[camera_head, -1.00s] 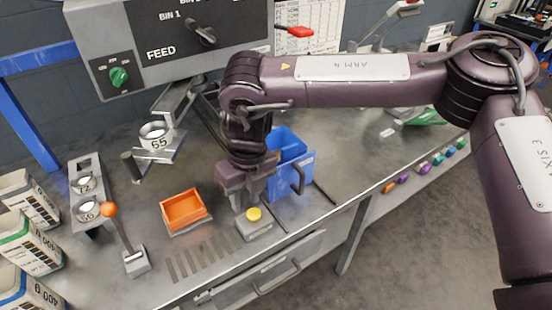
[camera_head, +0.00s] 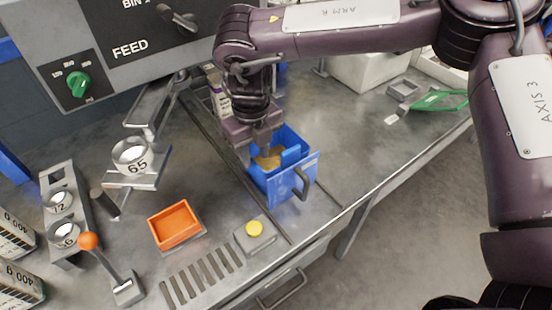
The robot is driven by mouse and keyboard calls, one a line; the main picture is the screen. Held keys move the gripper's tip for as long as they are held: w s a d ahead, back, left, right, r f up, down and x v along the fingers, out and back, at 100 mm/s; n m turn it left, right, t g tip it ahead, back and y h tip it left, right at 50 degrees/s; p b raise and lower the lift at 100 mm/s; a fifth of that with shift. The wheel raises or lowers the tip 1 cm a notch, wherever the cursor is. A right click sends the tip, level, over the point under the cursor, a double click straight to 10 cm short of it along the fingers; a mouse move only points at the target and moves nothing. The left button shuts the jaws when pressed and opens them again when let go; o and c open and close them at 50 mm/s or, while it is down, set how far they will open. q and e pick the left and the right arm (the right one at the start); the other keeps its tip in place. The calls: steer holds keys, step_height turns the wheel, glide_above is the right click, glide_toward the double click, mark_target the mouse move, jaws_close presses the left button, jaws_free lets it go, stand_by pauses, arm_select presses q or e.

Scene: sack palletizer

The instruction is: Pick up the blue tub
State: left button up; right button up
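The blue tub (camera_head: 285,186) stands upright on the grey metal bench, right of centre, with a handle (camera_head: 302,183) on its right side. Something tan (camera_head: 268,159) shows inside it. My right gripper (camera_head: 256,152) points down at the tub's left rear rim and covers part of that rim. Its fingertips are partly hidden, so I cannot tell whether they touch the tub or how far apart they are. My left gripper is not in view.
An orange tray (camera_head: 174,224) and a yellow button box (camera_head: 255,233) are in front-left of the tub. An orange-knobbed lever (camera_head: 106,266) stands further left. The grey FEED panel (camera_head: 110,50) hangs behind.

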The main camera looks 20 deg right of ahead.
mark_target(254, 171)
steer(key=f, duration=0.4)
steer(key=shift+a+p, duration=0.25)
steer(key=shift+p, duration=0.05)
steer(key=shift+f, duration=0.2)
steer(key=c, duration=0.6)
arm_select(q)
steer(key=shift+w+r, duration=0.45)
arm_select(e)
jaws_close()
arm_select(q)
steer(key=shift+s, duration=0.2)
